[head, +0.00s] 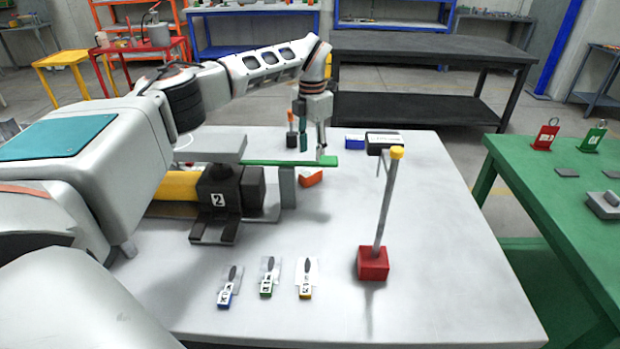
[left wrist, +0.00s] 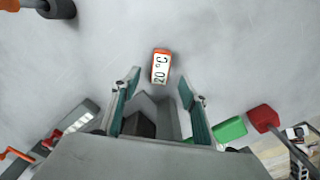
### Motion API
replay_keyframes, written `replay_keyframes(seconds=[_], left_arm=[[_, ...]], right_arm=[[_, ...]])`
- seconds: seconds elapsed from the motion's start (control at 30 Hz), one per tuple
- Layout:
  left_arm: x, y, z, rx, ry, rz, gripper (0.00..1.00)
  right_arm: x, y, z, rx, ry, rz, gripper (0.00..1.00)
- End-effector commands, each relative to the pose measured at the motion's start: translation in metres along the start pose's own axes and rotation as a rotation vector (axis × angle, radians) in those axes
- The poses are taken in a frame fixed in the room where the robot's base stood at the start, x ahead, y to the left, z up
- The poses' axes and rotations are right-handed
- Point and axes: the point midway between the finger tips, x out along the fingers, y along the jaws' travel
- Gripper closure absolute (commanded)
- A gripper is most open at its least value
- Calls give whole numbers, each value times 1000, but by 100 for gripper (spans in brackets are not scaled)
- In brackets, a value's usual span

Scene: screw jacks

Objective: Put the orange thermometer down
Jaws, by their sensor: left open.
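The orange thermometer (head: 311,178) lies on the grey table, below and just in front of my left gripper (head: 312,150). In the left wrist view the thermometer (left wrist: 161,66) shows its white face reading "20 °C". It sits between and slightly beyond the two teal-padded fingertips of my left gripper (left wrist: 159,80). The fingers are wide apart, with a gap on each side of the thermometer, and nothing is held. My right gripper is not in view.
A green bar (head: 250,160) and grey post (head: 288,187) stand close by the left gripper. A dark block marked 2 (head: 217,190) joins a yellow cylinder (head: 177,186). A red-based stand (head: 373,263) rises at right. Small tagged tools (head: 268,278) lie in front; the table's front right is clear.

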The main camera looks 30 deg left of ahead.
Motion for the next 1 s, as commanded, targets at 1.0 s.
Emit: replay_keyframes(seconds=[1.0], left_arm=[[80,-2,-4,-76,-1,0,56]], right_arm=[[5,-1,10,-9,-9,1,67]])
